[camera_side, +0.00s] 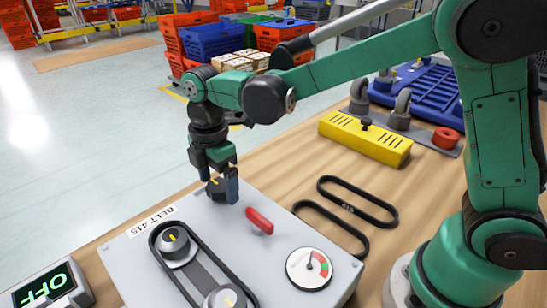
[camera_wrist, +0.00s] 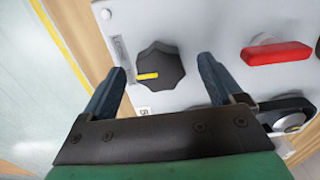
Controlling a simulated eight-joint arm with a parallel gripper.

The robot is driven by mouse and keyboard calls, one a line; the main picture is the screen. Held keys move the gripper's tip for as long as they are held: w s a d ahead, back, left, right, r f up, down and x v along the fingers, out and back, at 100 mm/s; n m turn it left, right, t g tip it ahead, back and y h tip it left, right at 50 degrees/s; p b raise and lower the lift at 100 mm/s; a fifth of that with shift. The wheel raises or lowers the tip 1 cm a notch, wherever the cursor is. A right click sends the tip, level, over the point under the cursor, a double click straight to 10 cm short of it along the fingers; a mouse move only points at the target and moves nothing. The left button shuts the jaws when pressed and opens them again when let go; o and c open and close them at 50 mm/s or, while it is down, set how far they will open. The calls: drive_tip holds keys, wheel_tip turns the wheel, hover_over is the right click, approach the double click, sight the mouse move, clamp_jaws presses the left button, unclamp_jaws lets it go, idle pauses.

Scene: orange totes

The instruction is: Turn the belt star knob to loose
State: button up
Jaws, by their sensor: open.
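The black star knob (camera_wrist: 160,66) sits on the light grey panel, with a yellow pointer mark toward its left side in the wrist view. It is partly hidden behind my gripper in the side view (camera_side: 214,187). My gripper (camera_wrist: 162,68) is open, with one dark finger to each side of the knob in the wrist view and a visible gap on both sides. In the side view my gripper (camera_side: 222,188) points down at the far corner of the panel, at the knob. A printed scale strip lies left of the knob; its words are too small to read.
A red lever (camera_side: 259,221) stands close right of the knob. The grey panel (camera_side: 205,240) carries a belt over two pulleys (camera_side: 174,246) and a dial gauge (camera_side: 309,268). Spare black belts (camera_side: 358,201) and a yellow block (camera_side: 365,139) lie on the wooden table. A display (camera_side: 45,286) reads OFF.

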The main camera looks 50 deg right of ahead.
sight(219, 184)
drive_tip(key=shift+r, duration=2.8)
drive_tip(key=shift+d, duration=0.1)
drive_tip(key=s+d+m+t, duration=0.7)
drive_tip(key=s+d+m, duration=0.2)
drive_tip(key=m, duration=0.9)
drive_tip(key=shift+s+d+f, duration=0.15)
drive_tip(key=shift+d+f, duration=0.25)
drive_tip(key=shift+d, duration=0.5)
